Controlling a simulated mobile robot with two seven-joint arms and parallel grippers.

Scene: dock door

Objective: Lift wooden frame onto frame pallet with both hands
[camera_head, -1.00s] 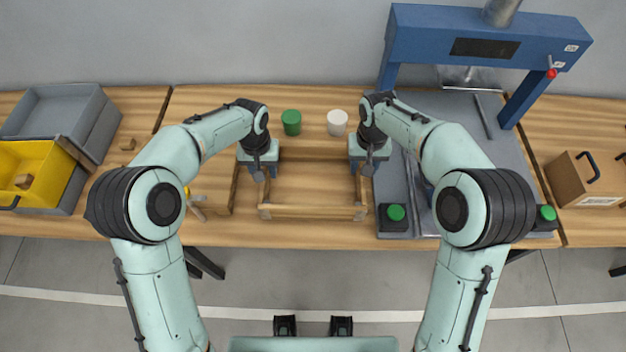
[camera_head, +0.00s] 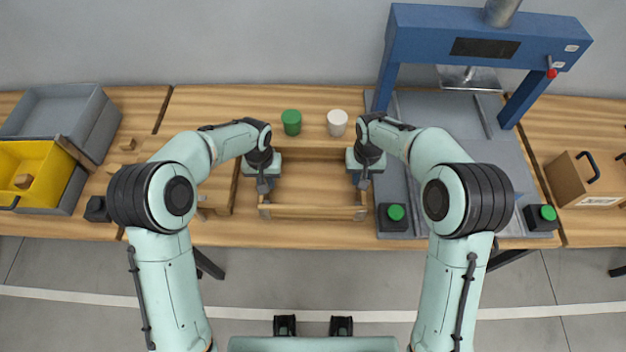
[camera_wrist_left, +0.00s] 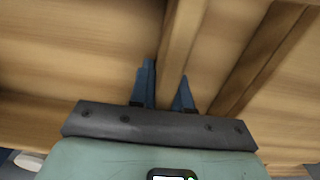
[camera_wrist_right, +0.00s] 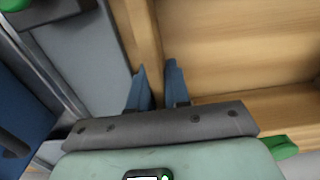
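The wooden frame (camera_head: 313,212) lies on the workbench in front of me; its near rail shows, and its sides are partly hidden by my grippers. My left gripper (camera_head: 265,186) is at the left side bar; in the left wrist view its fingers (camera_wrist_left: 166,90) sit either side of the bar (camera_wrist_left: 182,35), with no clear gap. My right gripper (camera_head: 361,182) is at the right side bar; in the right wrist view its fingers (camera_wrist_right: 156,88) close around the bar (camera_wrist_right: 136,30). I cannot pick out the frame pallet with certainty.
A blue press (camera_head: 455,40) stands right, with green-topped button boxes (camera_head: 396,213) near the frame. A green cup (camera_head: 291,122) and white cup (camera_head: 337,122) stand behind. Left are a yellow bin (camera_head: 38,160), grey crate (camera_head: 60,112) and small wooden blocks. A cardboard box (camera_head: 585,180) is far right.

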